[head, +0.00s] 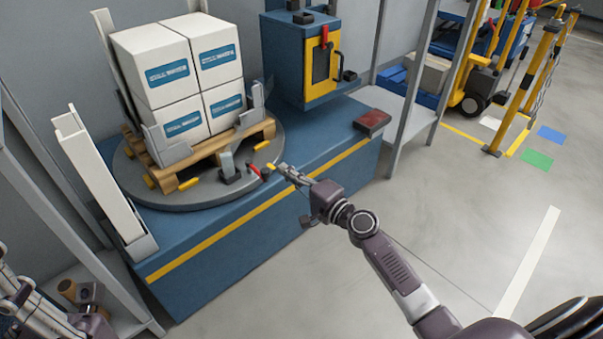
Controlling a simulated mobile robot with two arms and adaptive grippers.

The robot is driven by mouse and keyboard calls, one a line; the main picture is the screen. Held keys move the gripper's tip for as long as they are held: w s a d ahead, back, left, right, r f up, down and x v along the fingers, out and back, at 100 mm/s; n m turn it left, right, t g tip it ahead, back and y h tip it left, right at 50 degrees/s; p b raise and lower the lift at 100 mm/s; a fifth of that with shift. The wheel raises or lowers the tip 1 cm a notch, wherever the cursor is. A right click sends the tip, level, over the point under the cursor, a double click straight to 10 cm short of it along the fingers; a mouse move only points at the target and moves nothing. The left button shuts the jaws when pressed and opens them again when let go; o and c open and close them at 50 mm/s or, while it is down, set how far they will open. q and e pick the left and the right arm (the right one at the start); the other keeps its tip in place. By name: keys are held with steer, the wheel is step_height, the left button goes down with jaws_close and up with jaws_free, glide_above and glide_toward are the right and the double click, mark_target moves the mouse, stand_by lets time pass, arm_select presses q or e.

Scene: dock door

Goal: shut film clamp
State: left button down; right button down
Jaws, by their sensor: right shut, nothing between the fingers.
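The film clamp (229,167) is a small grey upright piece on a dark base, at the front rim of the round grey turntable (215,198). A red-handled lever (254,170) with a yellow tip lies low to its right; I cannot tell whether the clamp is open or shut. My right gripper (281,168) is shut and empty, its fingertips just right of the red lever. I cannot tell whether they touch it. Parts of my left arm show at the lower left edge, and its fingers cannot be made out.
White boxes (158,66) with blue labels stand stacked on a wooden pallet (256,130) on the turntable. A white column (98,180) stands left of it. A blue-yellow cabinet (285,60) and a dark red block (372,121) are behind right. Open floor (455,220) lies right.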

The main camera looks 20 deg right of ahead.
steer(key=shift+s+a, duration=0.1)
steer(key=shift+a, duration=0.85)
steer(key=shift+a, duration=0.1)
steer(key=shift+s+a+h+p, duration=0.15)
steer(key=shift+a+h+p, duration=0.05)
steer(key=shift+h+p, duration=0.25)
steer(key=shift+a+m, duration=0.1)
steer(key=shift+m, duration=0.2)
